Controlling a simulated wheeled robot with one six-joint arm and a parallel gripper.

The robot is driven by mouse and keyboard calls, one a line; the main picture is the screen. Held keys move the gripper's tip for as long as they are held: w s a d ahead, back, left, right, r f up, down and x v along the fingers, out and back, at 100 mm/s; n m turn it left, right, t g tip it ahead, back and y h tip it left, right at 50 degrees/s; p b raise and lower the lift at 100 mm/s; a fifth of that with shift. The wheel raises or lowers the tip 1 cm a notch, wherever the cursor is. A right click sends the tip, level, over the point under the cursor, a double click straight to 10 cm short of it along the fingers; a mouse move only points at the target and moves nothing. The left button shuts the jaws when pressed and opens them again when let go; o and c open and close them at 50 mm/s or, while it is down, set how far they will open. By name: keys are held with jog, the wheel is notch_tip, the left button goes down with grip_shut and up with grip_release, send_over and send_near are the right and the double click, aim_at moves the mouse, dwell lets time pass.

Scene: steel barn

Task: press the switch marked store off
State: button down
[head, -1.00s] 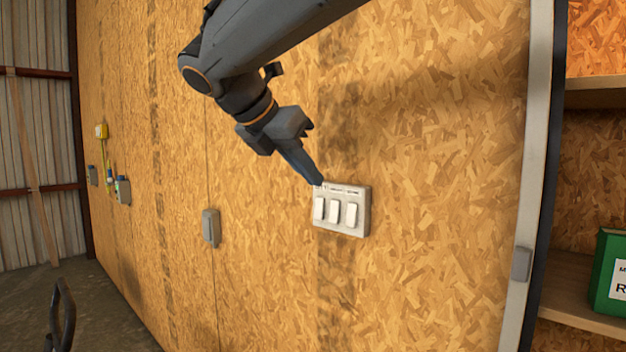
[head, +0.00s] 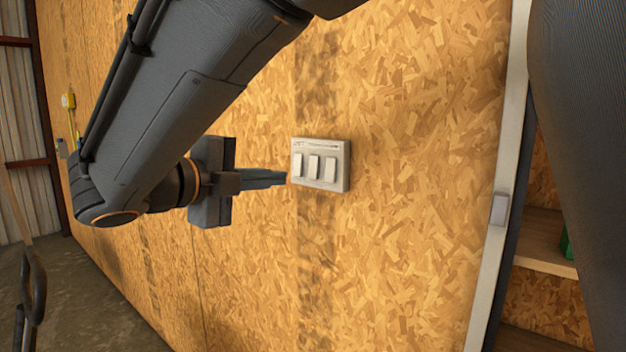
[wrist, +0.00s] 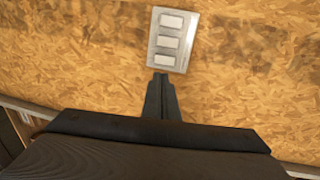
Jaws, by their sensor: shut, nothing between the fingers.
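A pale switch plate (head: 320,165) with three white rocker switches side by side is fixed to the chipboard wall. Small labels run above the rockers, too small to read, so I cannot tell which one is marked store. The left rocker (head: 298,167), the middle rocker (head: 314,167) and the right rocker (head: 330,169) all show. My gripper (head: 284,178) is shut and empty, its fingertips just left of the plate. In the wrist view the plate (wrist: 153,52) lies just beyond the fingertips (wrist: 161,76); I cannot tell whether they touch it.
The chipboard wall (head: 420,150) is bare around the plate. A pale door frame (head: 490,230) and a shelf (head: 545,256) stand to the right. A yellow fitting (head: 68,101) is far left on the wall. Concrete floor (head: 80,290) is at lower left.

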aim_at(327, 176)
jog(key=p+x, duration=0.2)
jog(key=x, duration=1.2)
jog(key=shift+r+p, duration=0.1)
jog(key=shift+p, duration=0.3)
